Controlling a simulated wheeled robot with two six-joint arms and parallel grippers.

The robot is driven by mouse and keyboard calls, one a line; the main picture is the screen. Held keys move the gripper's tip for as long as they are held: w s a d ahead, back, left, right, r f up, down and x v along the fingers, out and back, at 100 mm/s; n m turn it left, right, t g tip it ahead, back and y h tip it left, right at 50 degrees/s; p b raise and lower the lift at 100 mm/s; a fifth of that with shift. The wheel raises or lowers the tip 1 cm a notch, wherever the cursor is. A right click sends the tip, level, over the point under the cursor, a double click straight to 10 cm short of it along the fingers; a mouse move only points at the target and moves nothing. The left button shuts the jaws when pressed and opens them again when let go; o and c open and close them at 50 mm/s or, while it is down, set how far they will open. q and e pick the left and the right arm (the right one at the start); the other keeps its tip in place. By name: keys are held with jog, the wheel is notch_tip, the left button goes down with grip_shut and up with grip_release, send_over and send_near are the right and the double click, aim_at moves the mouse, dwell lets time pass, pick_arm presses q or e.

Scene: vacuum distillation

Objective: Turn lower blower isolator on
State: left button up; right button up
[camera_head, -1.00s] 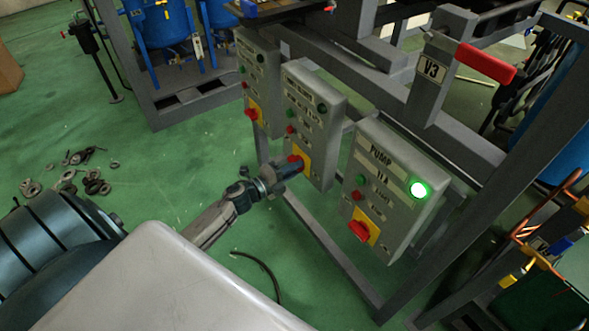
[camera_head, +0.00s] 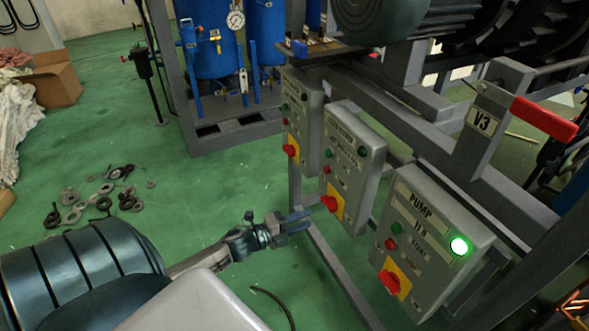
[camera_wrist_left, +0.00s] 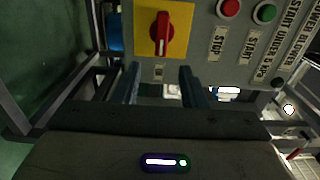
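The lower blower control box is the middle of three grey boxes. Its red isolator knob (camera_head: 329,203) sits on a yellow plate near the box's bottom. In the left wrist view the knob (camera_wrist_left: 162,36) is upright in the picture, parallel to the sideways lettering, with "LOWER BLOWER" legible at right. Its upper lamp (camera_head: 362,152) looks dark green and unlit. My left gripper (camera_head: 304,218) is just left of and below the knob, apart from it. In the left wrist view its two fingers (camera_wrist_left: 160,85) are spread with nothing between them. My right gripper is not in view.
The Pump 11A box (camera_head: 432,243) at right has a lit green lamp and its own red knob. Another box (camera_head: 302,120) hangs at left. A red V3 lever (camera_head: 543,119) projects above. Loose rings (camera_head: 90,200) lie on otherwise open green floor.

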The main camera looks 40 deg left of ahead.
pick_arm(q)
jog(key=shift+v, duration=1.2)
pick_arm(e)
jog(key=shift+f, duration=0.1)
